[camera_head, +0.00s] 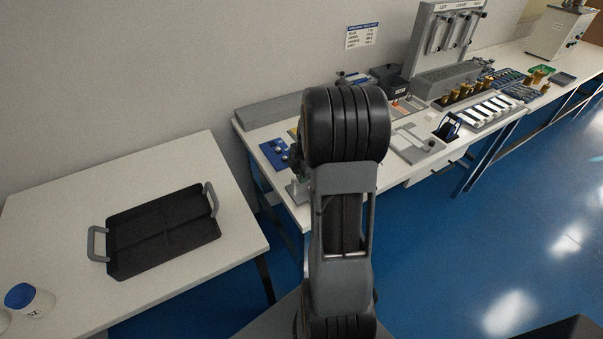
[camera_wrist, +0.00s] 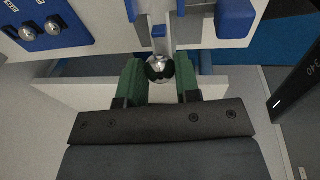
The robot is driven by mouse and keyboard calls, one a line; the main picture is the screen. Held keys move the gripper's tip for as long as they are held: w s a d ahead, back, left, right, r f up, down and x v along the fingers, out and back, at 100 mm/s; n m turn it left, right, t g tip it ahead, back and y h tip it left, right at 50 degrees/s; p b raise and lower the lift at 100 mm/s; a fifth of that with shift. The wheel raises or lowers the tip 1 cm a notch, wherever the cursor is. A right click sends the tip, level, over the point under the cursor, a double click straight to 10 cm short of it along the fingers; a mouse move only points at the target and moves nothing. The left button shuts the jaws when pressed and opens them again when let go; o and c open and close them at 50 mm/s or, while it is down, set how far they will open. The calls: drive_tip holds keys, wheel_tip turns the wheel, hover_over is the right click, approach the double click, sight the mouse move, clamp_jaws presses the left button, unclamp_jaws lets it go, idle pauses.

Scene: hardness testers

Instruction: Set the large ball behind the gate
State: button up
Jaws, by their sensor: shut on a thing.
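My gripper (camera_wrist: 158,78) has two green fingers, shut on a shiny metal ball (camera_wrist: 160,67) in the wrist view. In the head view my arm hides the ball and most of the gripper.
A blue block (camera_wrist: 235,18) is at right. A black tray (camera_head: 165,233) lies on the left table. Testers and tools crowd the long bench.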

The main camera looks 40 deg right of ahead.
idle(0.3)
drive_tip(key=o, duration=1)
drive_tip(key=r, duration=0.4)
drive_tip(key=s+r, duration=0.1)
drive_tip(key=r, duration=0.4)
drive_tip(key=s+d+r, duration=0.1)
drive_tip(key=r, duration=0.3)
drive_tip(key=shift+d+r, duration=0.1)
drive_tip(key=shift+r, duration=0.2)
